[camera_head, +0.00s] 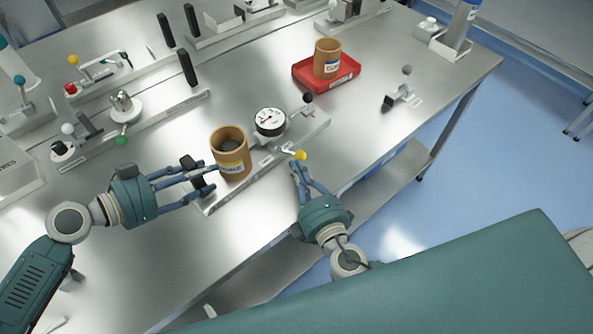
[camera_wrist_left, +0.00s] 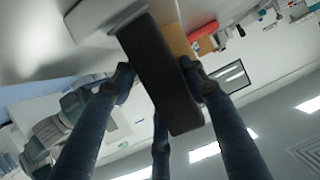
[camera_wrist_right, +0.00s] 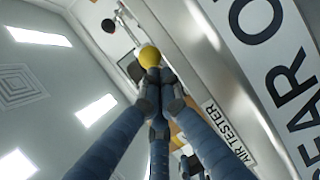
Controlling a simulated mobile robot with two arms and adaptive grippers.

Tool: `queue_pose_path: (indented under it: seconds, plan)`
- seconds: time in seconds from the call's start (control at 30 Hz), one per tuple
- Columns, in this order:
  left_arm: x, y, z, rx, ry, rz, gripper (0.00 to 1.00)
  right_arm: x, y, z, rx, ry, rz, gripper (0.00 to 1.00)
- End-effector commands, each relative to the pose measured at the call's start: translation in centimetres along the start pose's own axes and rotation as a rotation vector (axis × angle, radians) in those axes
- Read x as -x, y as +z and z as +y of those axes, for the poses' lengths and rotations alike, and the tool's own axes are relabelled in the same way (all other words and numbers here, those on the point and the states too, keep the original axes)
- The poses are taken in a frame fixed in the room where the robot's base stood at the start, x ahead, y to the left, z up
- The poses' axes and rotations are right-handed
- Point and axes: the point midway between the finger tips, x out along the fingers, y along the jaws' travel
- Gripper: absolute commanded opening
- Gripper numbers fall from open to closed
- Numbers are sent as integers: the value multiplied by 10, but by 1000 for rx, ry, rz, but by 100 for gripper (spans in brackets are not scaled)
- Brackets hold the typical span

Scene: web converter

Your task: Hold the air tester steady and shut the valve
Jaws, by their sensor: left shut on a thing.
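The air tester is a metal rail (camera_head: 215,202) with a round white gauge (camera_head: 270,121), lying near the table's front edge. Its label shows in the right wrist view (camera_wrist_right: 226,132). My left gripper (camera_head: 202,177) is shut on the black upright handle at the rail's left end; the handle (camera_wrist_left: 160,75) sits between the fingers in the left wrist view. The valve lever ends in a yellow knob (camera_head: 300,155). My right gripper (camera_head: 299,168) is beside this knob, fingertips drawn together. In the right wrist view the yellow knob (camera_wrist_right: 151,57) is just beyond the fingertips; contact is unclear.
An orange-brown cup (camera_head: 231,158) stands at the rail, close to my left gripper. A second cup (camera_head: 327,58) stands on a red tray (camera_head: 310,84). Other fixtures with black handles (camera_head: 187,67) fill the back left. The table between is mostly clear.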

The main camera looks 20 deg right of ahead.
Motion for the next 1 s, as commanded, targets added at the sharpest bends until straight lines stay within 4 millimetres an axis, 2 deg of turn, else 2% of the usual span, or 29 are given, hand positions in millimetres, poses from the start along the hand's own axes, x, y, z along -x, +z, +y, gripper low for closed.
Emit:
queue_pose_path:
  seconds: [0.03, 0.37, 0.53, 0.73, 1.0]
  plan:
    - [-1, 12, 5, 1, 12, -22, 0, -4, 6, 0, 1, 1, -3, 0]
    - [-1, 12, 5, 2, 12, -22, 0, -7, 12, 1, 0, 2, -5, 0]
    - [-1, 12, 5, 1, 12, -22, 0, 0, 5, 1, 0, 1, -4, 0]
    - [-1, 12, 5, 1, 12, -22, 0, 31, -21, 0, -6, -1, 3, 0]
    - [-1, 12, 5, 1, 12, -22, 0, 94, -13, 0, 1, -3, 4, 0]
